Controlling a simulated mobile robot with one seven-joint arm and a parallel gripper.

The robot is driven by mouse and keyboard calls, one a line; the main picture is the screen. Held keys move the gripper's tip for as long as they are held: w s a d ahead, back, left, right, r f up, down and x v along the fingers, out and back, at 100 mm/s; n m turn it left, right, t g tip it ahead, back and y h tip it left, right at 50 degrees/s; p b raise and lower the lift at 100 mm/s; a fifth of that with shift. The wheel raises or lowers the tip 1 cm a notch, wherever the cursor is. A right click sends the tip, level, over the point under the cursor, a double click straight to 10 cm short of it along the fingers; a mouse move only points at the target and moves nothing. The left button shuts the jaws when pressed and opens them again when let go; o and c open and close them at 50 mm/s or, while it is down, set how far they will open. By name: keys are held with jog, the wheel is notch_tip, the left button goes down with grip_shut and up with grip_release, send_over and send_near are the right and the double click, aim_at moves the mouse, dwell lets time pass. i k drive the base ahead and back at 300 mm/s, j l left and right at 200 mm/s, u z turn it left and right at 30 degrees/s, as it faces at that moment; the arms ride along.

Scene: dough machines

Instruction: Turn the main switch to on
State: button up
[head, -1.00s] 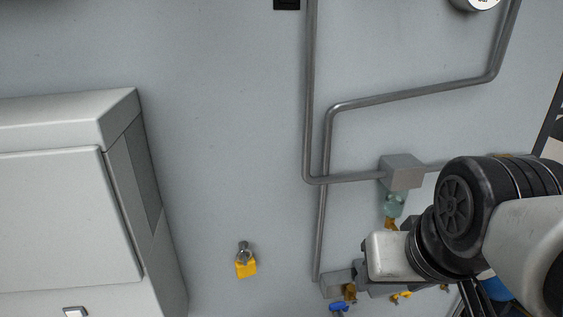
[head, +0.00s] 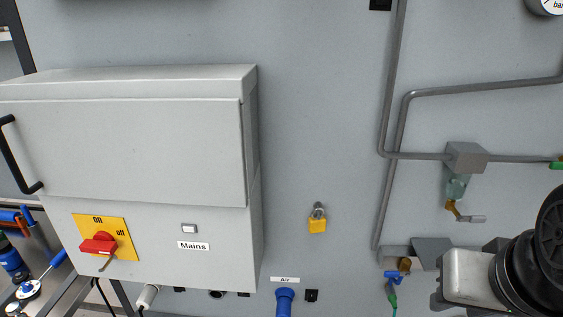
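The main switch (head: 100,244) is a red rotary handle on a yellow plate (head: 119,228), low on the front of the grey cabinet at the left of the head view. The plate reads "ON" at the top and "off" at the right. The red handle lies roughly sideways, not upright toward "ON". A small metal piece hangs just below it. My gripper (head: 467,277) is at the lower right, far from the switch, in front of the wall pipes. Its fingers cannot be made out clearly, and I see nothing held in it.
The grey cabinet (head: 140,140) has a "Mains" label (head: 193,245) and a black handle (head: 18,155) at its left. A yellow padlock (head: 317,224) hangs on the wall between cabinet and pipes (head: 385,120). A blue air connector (head: 284,300) is below. Tools lie at the lower left.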

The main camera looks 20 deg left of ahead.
aim_at(102, 243)
jog(key=k+u, duration=0.1)
jog(key=u, duration=0.7)
jog(key=k+j+u, duration=0.1)
jog(key=u, duration=0.3)
jog(key=l+u, duration=0.15)
jog(key=u, duration=0.25)
jog(key=l+u, duration=0.15)
jog(key=u, duration=0.3)
jog(key=l+u, duration=0.15)
jog(key=u, duration=0.25)
jog(key=k+l, duration=0.1)
jog(key=l, duration=0.15)
jog(key=i+j+u, duration=0.2)
jog(key=u, duration=0.15)
jog(key=i+u, duration=0.3)
jog(key=i, duration=0.15)
jog(key=i+l+u, duration=0.2)
jog(key=i+j, duration=0.05)
